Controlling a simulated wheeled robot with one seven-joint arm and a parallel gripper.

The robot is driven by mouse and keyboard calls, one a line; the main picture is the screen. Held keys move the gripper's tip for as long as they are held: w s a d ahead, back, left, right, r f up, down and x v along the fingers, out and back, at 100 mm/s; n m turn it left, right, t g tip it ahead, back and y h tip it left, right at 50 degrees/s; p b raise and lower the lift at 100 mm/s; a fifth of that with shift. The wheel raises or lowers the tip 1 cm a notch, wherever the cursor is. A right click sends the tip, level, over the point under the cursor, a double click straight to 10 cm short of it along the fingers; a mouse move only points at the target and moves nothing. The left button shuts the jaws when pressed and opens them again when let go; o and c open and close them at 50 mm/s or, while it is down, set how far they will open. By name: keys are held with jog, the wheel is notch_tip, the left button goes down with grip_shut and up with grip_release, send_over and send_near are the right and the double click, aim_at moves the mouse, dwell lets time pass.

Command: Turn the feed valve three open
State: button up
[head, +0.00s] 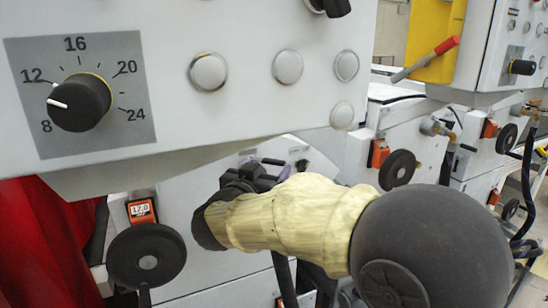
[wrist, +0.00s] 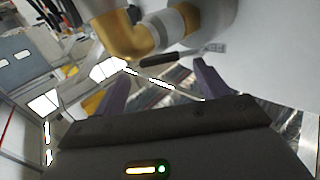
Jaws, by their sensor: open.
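My gripper (head: 262,172) shows in the head view at the end of my cream-sleeved arm, in front of the white machine below the panel. In the wrist view my gripper (wrist: 160,82) has its two purple fingers wide apart with nothing between them. A brass elbow pipe (wrist: 122,38) with a grey collar lies beyond the fingers, at the top. A dark lever-like bar (wrist: 159,60) lies just below it, apart from the fingers. I cannot tell whether this is feed valve three; no label is readable. In the head view, another brass fitting (head: 437,127) sits on the machine at right.
A panel with a dial knob (head: 79,102) overhangs at upper left. A black handwheel (head: 146,256) with an orange counter (head: 141,210) stands at lower left. Another handwheel (head: 397,169) is right of my arm. A red-handled lever (head: 425,58) is at upper right.

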aim_at(273, 160)
jog(key=p+x, duration=0.1)
jog(key=x, duration=0.4)
jog(key=shift+w+d, duration=0.1)
jog(key=shift+w, duration=0.2)
jog(key=c, duration=1.4)
